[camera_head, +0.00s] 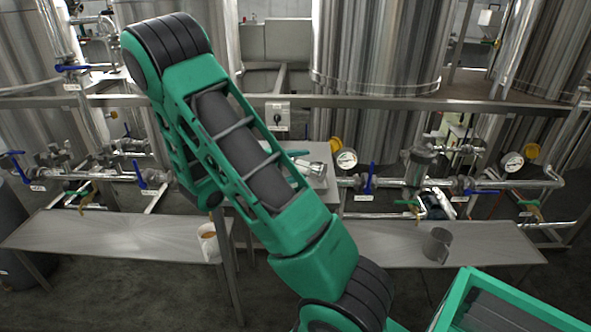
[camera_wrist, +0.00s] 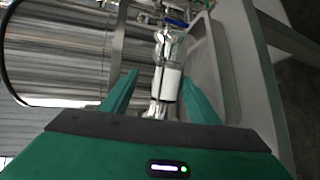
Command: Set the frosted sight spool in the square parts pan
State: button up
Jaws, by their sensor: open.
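The frosted sight spool (camera_wrist: 171,84), with a white middle and shiny metal ends, shows in the wrist view between and beyond my fingertips. My gripper (camera_wrist: 160,76) is open, with a green finger on each side of it and gaps to both; I cannot tell its depth between them. A grey tray with a raised rim and rounded corner, likely the square parts pan (camera_wrist: 207,78), lies just right of the spool.
A steel bench on the left (camera_head: 120,236) holds a white cup (camera_head: 208,243). The right bench (camera_head: 420,241) holds a grey mug (camera_head: 437,245). Pipes with blue-handled valves (camera_head: 368,181) and gauges (camera_head: 347,159) run behind, below large steel tanks (camera_head: 380,45).

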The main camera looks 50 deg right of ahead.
jog(key=s+v, duration=0.1)
jog(key=v, duration=1.1)
jog(key=s+d+m+g+y, duration=0.2)
jog(key=s+m+y, duration=0.4)
jog(key=s, duration=0.4)
jog(key=s+a+r+t+y, duration=0.3)
jog(key=s+a+y, duration=0.6)
jog(key=s+a, duration=0.2)
jog(key=shift+s+a+r+m, duration=0.25)
jog(key=shift+s+r+m, duration=0.05)
jog(key=shift+s+r, duration=0.1)
jog(key=shift+w+d+f, duration=0.1)
jog(key=shift+w+f, duration=0.15)
jog(key=shift+w, duration=0.4)
